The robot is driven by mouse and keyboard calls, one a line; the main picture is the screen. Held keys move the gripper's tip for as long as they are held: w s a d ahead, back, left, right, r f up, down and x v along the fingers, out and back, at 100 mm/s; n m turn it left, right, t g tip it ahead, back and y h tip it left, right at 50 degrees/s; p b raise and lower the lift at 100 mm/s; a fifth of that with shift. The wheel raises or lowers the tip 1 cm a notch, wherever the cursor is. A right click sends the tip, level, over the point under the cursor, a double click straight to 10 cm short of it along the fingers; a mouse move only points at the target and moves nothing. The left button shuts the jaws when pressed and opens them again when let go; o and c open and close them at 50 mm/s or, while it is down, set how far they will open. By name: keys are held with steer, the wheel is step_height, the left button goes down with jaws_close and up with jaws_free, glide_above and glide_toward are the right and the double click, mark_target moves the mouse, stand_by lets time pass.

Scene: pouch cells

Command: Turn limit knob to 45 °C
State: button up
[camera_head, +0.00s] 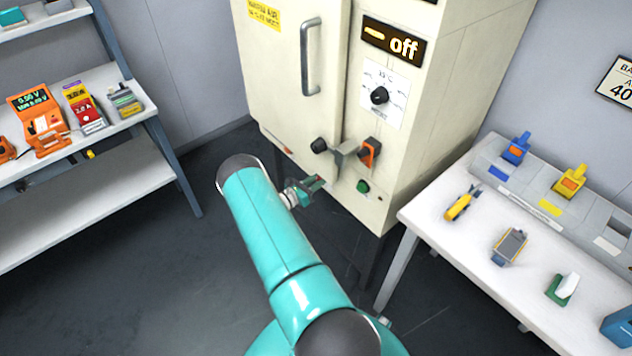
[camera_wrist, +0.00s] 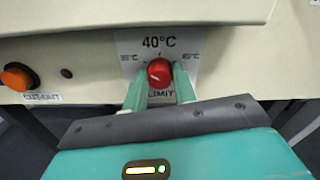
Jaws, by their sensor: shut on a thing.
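The red limit knob (camera_wrist: 159,73) sits on a white plate marked LIMIT in the wrist view, low on the cream cabinet's front. The plate shows a large 40°C above the knob, with smaller markings to its left and right that are hard to read. A pale mark shows on the knob's left side; its exact heading is hard to tell. My gripper (camera_wrist: 160,90) has its two teal fingers on either side of the knob, shut on it. In the head view my gripper (camera_head: 309,188) is at the cabinet's lower front, and the knob is mostly hidden there.
An orange CUT-OUT button (camera_wrist: 18,77) and a small dark red lamp (camera_wrist: 67,73) are left of the knob. Above my gripper are a latch lever (camera_head: 347,149) and a black dial (camera_head: 379,96). A white table (camera_head: 420,222) stands right, shelves (camera_head: 95,190) left.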

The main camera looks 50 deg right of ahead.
steer(key=m, duration=0.3)
steer(key=shift+w+m, duration=0.1)
steer(key=shift+m, duration=0.2)
steer(key=m, duration=1.9)
steer(key=shift+m, duration=0.3)
steer(key=o, duration=1)
steer(key=shift+a, duration=0.1)
steer(key=v, duration=1.3)
steer(key=shift+a, duration=0.3)
